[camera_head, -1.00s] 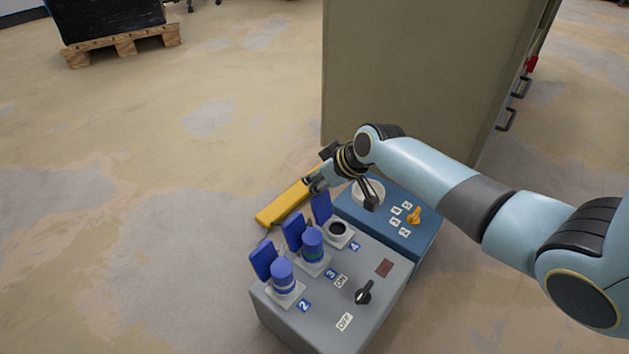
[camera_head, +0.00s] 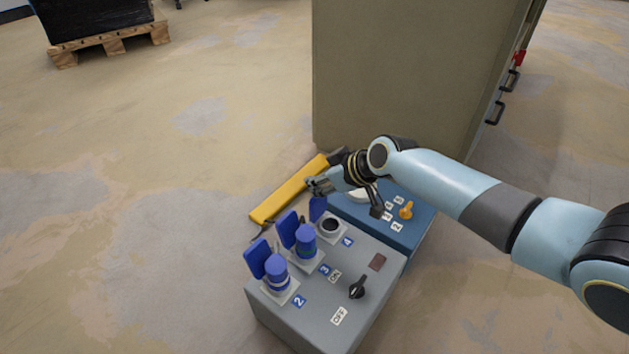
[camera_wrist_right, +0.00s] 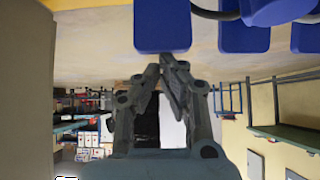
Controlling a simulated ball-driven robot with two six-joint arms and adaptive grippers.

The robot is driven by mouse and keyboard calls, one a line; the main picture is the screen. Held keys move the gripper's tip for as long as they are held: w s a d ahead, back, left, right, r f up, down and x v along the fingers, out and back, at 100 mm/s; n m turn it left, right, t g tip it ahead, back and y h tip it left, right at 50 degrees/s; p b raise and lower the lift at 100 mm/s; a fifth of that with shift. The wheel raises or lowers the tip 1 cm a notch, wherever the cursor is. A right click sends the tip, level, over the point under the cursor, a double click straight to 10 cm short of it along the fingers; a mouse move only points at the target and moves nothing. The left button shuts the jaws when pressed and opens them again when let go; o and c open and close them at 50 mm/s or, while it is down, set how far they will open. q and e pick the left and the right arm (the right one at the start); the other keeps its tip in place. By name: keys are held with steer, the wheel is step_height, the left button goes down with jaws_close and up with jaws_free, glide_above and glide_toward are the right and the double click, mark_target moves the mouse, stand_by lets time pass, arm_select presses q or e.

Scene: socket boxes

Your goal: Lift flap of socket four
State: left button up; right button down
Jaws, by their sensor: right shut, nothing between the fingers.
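Socket four (camera_head: 331,226) is on the grey box, beside the label 4, with its dark round opening uncovered. Its blue flap (camera_head: 317,208) stands upright behind the opening. My right gripper (camera_head: 311,186) is shut and empty, at the top of this flap, and overlaps its upper edge in the head view. In the right wrist view, the shut fingertips (camera_wrist_right: 169,62) lie just below the edge of a blue flap (camera_wrist_right: 162,25). I cannot tell whether they touch it. My left gripper is not in view.
Sockets two and three hold blue plugs (camera_head: 276,270) (camera_head: 305,241), with raised flaps behind them. A black switch (camera_head: 357,288) sits on the grey box. A blue box (camera_head: 405,228) with an orange knob adjoins it. A yellow bar (camera_head: 285,192) lies behind; a large cabinet (camera_head: 405,75) stands beyond.

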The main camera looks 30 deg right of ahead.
steer(key=v, duration=1.1)
steer(key=shift+r, duration=0.3)
steer(key=shift+w, duration=0.1)
